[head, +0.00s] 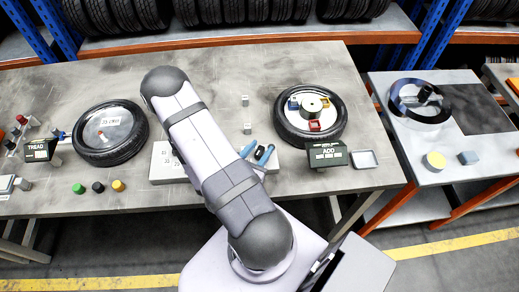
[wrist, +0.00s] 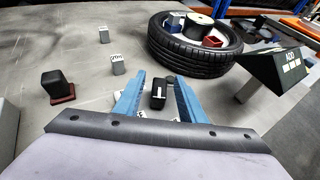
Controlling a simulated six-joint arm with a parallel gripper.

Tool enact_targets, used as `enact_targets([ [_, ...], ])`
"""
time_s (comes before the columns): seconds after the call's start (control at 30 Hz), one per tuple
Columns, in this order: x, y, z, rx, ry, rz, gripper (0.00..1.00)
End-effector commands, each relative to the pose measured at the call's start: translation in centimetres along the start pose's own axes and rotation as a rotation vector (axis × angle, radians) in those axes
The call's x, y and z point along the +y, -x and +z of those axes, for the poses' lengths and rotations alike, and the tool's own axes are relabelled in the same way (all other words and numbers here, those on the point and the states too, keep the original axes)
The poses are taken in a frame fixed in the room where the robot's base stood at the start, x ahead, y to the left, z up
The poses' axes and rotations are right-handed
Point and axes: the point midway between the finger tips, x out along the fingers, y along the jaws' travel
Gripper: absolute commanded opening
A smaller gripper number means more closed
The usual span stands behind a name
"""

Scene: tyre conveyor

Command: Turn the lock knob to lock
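My gripper (wrist: 159,82) points down over the table, and its two blue fingers are spread apart. In the head view, my gripper (head: 257,154) is at the right end of a pale panel (head: 160,172), much of which is hidden by my arm. A small black knob (wrist: 158,94) with a white mark stands between the fingers, with a gap visible on each side. It looks like the lock knob, but I cannot read a label on it. A second black knob (wrist: 58,85) on a dark red base stands apart to the left in the wrist view.
A tyre (head: 310,115) holding small coloured bins lies just beyond my gripper. The ADD sign (head: 327,155) stands to the right, beside a small tray (head: 364,159). Two small grey blocks (head: 247,128) stand behind. Another tyre (head: 110,133) lies at the left.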

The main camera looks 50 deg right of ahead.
Motion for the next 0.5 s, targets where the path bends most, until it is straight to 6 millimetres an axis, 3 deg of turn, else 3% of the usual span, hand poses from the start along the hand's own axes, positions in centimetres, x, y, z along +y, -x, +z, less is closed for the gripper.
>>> enact_targets([
  [0.5,0.1,1.0,0.0,0.005,0.002,0.003,0.36],
])
